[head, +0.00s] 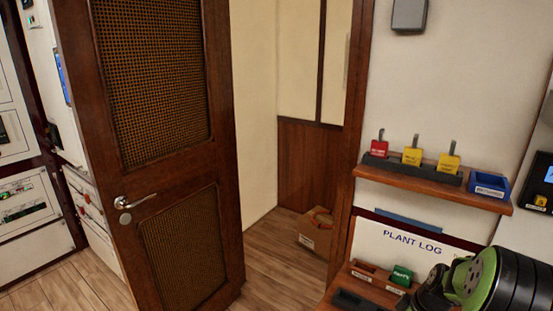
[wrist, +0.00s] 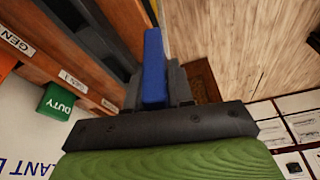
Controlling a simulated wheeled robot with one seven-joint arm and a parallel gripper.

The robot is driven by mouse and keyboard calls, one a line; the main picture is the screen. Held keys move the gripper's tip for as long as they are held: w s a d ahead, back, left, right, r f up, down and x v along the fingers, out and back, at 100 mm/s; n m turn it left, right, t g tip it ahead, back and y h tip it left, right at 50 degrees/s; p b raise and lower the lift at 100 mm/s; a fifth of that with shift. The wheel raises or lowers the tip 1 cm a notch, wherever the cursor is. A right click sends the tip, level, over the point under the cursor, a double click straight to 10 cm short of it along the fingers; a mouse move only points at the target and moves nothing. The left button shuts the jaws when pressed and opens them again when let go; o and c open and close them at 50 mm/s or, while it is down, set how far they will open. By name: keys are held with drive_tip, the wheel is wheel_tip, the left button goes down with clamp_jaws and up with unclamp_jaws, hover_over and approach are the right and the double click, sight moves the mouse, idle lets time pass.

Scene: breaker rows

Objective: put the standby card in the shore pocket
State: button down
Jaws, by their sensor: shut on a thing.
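My gripper (wrist: 155,90) is shut on a blue card (wrist: 154,60), seen nearly edge-on in the wrist view and sticking out past the grey fingers. No wording on it can be read, so I cannot confirm that it is the standby card. In the head view my arm's green and black end is at the lower right, and the held card cannot be made out. A wooden ledge (wrist: 112,88) with small labels lies left of the card in the wrist view. One label reads GEN; another is too small to read, so I cannot tell which pocket is shore.
The upper shelf (head: 432,188) carries red and yellow tagged pieces and a blue bin (head: 490,186). A wooden door (head: 150,150) stands at left; a cardboard box (head: 316,235) is on the floor.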

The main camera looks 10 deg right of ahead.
drive_tip(key=w+a+f+m, duration=0.2)
drive_tip(key=a+f, duration=0.1)
drive_tip(key=a, duration=0.5)
drive_tip(key=w+a+f+m+h, duration=0.1)
drive_tip(key=w+a+f+m, duration=0.1)
drive_tip(key=a, duration=0.7)
drive_tip(key=w+a+f+m, duration=0.2)
drive_tip(key=a+f, duration=0.4)
drive_tip(key=a, duration=0.3)
drive_tip(key=shift+w+h, duration=0.3)
drive_tip(key=shift+w, duration=0.35)
